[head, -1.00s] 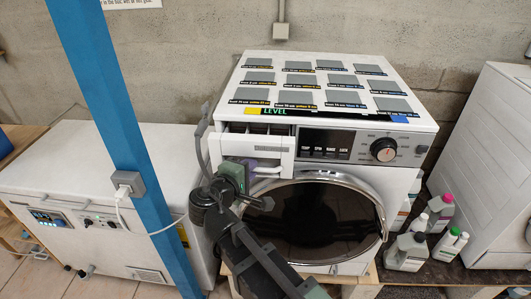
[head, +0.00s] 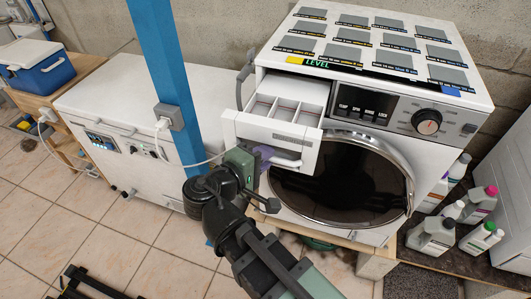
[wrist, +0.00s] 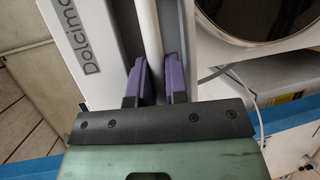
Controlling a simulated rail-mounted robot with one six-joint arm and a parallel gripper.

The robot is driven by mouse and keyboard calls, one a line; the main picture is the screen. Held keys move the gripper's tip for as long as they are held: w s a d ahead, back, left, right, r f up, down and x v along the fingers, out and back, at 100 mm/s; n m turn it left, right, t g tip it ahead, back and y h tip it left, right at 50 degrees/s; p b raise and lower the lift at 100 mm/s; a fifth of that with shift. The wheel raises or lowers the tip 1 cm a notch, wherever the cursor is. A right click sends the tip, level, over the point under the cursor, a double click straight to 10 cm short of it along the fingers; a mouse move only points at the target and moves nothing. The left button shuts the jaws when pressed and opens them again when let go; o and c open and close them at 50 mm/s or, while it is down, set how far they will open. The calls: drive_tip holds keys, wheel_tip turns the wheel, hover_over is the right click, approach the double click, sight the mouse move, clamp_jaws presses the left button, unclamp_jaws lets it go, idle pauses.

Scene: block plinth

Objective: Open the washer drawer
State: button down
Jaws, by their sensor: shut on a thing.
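The washer drawer (head: 262,133) is pulled well out of the upper left of the white washer (head: 392,170). Its empty-looking compartments (head: 285,110) show from above. My gripper (head: 266,157) is shut on the white bar handle (head: 288,162) at the drawer front. In the wrist view the purple fingers of my gripper (wrist: 156,75) stand on either side of the handle (wrist: 148,35). The drawer front (wrist: 92,55), with printed lettering, lies beside them. My gripper hides part of the handle in the head view.
A blue post (head: 168,70) with a socket box and cable stands left of the drawer. A white chest (head: 110,100) is behind it. Several bottles (head: 435,235) stand right of the washer. Tiled floor (head: 60,210) is open at the lower left.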

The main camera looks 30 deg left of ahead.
drive_tip(key=c, duration=1.4)
unclamp_jaws()
drive_tip(key=p+v, duration=0.2)
drive_tip(key=v, duration=0.8)
drive_tip(key=shift+s+r, duration=0.1)
drive_tip(key=shift+s, duration=0.3)
